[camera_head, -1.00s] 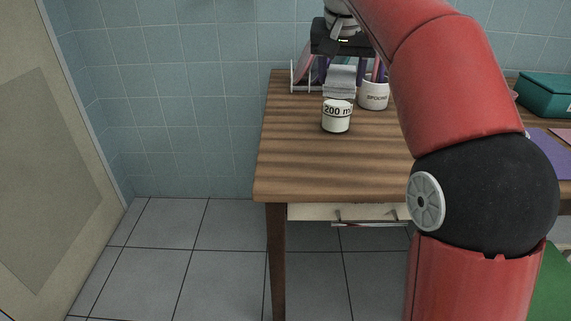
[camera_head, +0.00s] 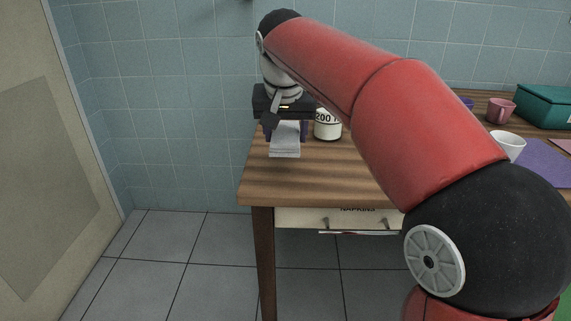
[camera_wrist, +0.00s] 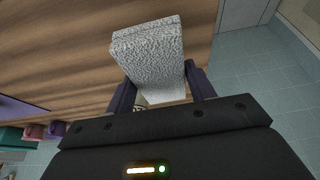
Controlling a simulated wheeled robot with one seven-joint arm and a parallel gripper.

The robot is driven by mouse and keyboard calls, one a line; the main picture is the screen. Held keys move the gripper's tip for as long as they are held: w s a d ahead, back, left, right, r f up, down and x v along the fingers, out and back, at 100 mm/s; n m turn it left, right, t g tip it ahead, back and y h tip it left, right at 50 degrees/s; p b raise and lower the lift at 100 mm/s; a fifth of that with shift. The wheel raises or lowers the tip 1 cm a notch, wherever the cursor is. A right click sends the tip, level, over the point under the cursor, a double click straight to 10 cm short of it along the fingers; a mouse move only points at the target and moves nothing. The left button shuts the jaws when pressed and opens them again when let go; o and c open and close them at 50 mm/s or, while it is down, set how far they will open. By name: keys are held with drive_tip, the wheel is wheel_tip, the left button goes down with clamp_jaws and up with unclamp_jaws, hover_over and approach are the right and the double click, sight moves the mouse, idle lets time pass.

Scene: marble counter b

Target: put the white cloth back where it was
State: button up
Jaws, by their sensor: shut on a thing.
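My gripper (camera_head: 285,122) is shut on the white cloth (camera_head: 285,143), near the left end of the wooden table. In the wrist view the folded, rough-textured white cloth (camera_wrist: 150,52) sits between the two dark fingers of my gripper (camera_wrist: 160,88) and sticks out past them. In the head view the cloth hangs below the gripper, in front of the tabletop. I cannot tell whether it touches the wood.
A white "200 m…" cup (camera_head: 327,127) stands just right of the gripper. A cream drawer front (camera_head: 345,218) labelled NAPKINS is under the tabletop (camera_head: 310,180). A white cup (camera_head: 509,146), pink mug (camera_head: 500,110), purple mat (camera_head: 548,165) and green box (camera_head: 550,100) are at right.

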sight(287, 167)
drive_tip(key=shift+f+b, duration=0.45)
drive_tip(key=shift+f, duration=2.5)
drive_tip(key=shift+f, duration=0.1)
drive_tip(key=shift+f, duration=0.15)
drive_tip(key=o, duration=1)
drive_tip(key=shift+c, duration=0.2)
drive_tip(key=shift+f, duration=0.1)
drive_tip(key=shift+d, duration=0.1)
